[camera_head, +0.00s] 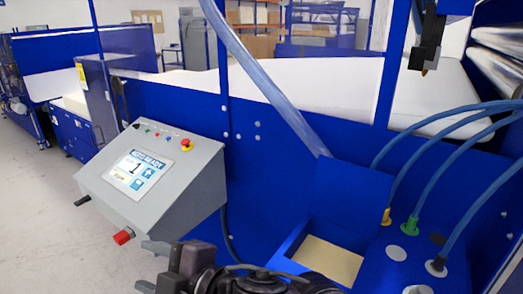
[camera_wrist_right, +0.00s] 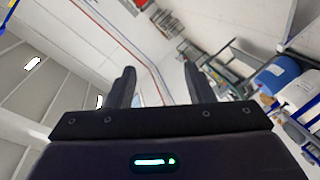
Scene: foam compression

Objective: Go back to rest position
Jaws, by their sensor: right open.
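My right gripper (camera_head: 150,266) is at the bottom of the head view, in front of and below the grey control panel, with its fingers pointing left. In the right wrist view its two dark fingers (camera_wrist_right: 161,88) are spread apart with nothing between them. My left gripper is not in the head view. The grey control panel (camera_head: 150,180) has a lit screen (camera_head: 133,173) showing a "1", coloured buttons and a red emergency knob (camera_head: 187,145).
The blue machine (camera_head: 300,130) fills the space ahead. Right of my arm is an open bin (camera_head: 330,260) with a pale bottom. Blue hoses (camera_head: 480,180) run into coloured fittings at the right. Grey floor (camera_head: 40,220) is free at the left. Shelving with a blue drum (camera_wrist_right: 278,73) shows in the wrist view.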

